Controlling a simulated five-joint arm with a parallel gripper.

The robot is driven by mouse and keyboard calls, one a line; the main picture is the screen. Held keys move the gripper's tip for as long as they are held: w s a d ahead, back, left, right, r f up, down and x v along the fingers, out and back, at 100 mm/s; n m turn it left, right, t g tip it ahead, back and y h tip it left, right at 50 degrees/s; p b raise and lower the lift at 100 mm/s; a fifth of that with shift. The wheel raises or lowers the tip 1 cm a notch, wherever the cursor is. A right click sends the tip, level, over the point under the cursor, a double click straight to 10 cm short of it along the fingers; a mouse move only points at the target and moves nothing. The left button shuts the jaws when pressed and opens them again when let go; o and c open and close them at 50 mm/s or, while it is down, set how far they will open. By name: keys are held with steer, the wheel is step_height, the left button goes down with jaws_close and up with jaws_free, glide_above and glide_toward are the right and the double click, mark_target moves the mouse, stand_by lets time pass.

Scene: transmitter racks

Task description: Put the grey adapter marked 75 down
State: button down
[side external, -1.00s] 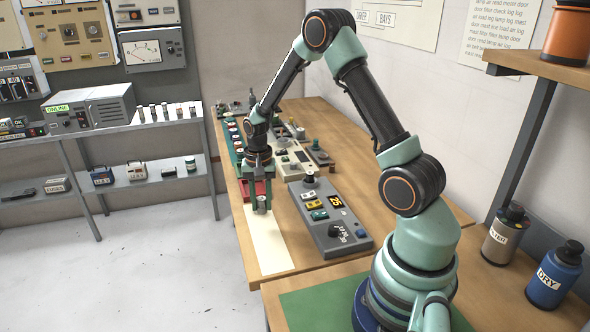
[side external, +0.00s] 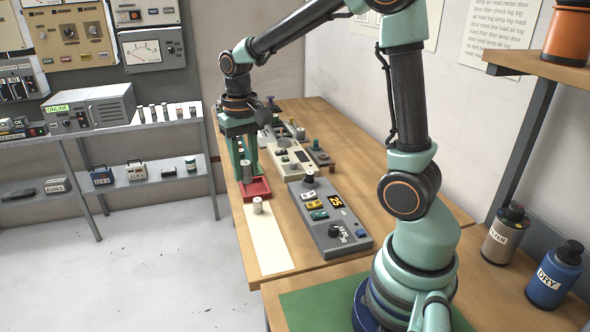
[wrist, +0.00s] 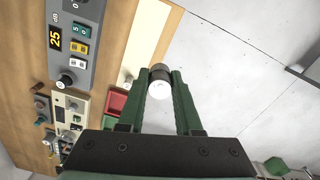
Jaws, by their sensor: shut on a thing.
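My gripper (side external: 246,172) is shut on a small grey cylindrical adapter (wrist: 160,88), held between the green fingers in the wrist view. In the side view the held adapter (side external: 246,171) appears in front of or over the red tray (side external: 262,194); I cannot tell its exact height. No number on it can be read. A second small grey cylinder (side external: 257,206) stands upright on the cream strip (side external: 265,247), apart from my gripper. It also shows in the wrist view (wrist: 128,80).
A grey console (side external: 330,220) with a display reading 25 lies right of the strip. More panels and small parts (side external: 290,153) sit behind. The table's left edge is close beside the strip. The near part of the strip is clear.

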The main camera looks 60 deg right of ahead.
steer(key=s+a+n, duration=0.4)
steer(key=a+n, duration=0.2)
steer(key=m, duration=1.2)
glide_above(254, 188)
steer(key=s+a, duration=0.3)
step_height(254, 188, down, 19)
steer(key=shift+s+a+r, duration=0.1)
steer(key=shift+a, duration=0.05)
steer(key=shift+f, duration=0.35)
steer(key=shift+f, duration=0.25)
steer(key=c, duration=0.6)
jaws_free()
